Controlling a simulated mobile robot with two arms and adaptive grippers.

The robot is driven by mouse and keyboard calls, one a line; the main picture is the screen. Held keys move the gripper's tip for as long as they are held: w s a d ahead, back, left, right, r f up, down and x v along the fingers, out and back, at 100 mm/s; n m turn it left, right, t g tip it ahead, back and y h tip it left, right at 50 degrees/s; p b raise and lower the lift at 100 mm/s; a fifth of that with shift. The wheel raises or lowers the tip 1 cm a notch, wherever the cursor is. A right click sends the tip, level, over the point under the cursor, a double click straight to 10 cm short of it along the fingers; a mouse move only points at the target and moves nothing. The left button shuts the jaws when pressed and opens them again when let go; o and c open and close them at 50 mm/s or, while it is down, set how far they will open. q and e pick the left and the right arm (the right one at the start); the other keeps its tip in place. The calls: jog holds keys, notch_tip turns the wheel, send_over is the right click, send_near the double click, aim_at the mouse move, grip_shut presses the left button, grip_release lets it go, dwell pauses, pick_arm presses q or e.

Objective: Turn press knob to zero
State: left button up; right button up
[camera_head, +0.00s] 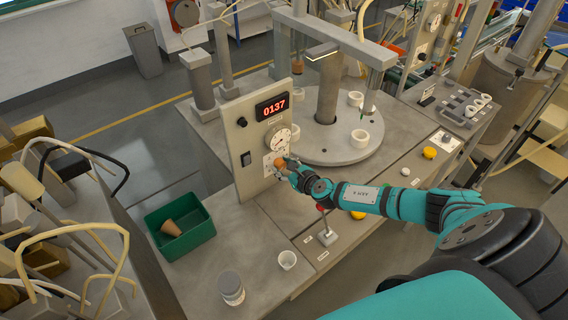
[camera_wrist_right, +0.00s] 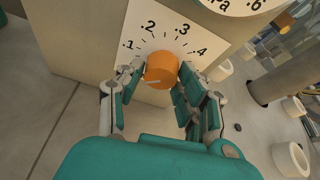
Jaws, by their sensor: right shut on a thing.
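The orange press knob (camera_wrist_right: 161,66) sits on a pale scale plate (camera_wrist_right: 146,38) marked .1, .2, .3 and .4. A pale mark shows low on the knob's face, toward the lower left. My right gripper (camera_wrist_right: 160,80) is shut on the knob, with fingers on both sides of it. In the head view the right gripper (camera_head: 287,167) is at the front of the upright control panel (camera_head: 240,155) and mostly hides the knob. My left gripper is not in view.
Above the knob, the panel has a round gauge (camera_head: 279,139) and a red display (camera_head: 272,107) reading 0137. A round table (camera_head: 330,150) with white rings stands behind; a green bin (camera_head: 181,246) is at left.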

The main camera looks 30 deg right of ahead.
jog(key=shift+f+n, duration=0.1)
jog(key=shift+n, duration=0.2)
jog(key=shift+s, duration=0.1)
jog(key=o, duration=1.1)
jog(key=shift+o, duration=0.2)
jog(key=v, duration=1.2)
jog(key=shift+a, duration=0.15)
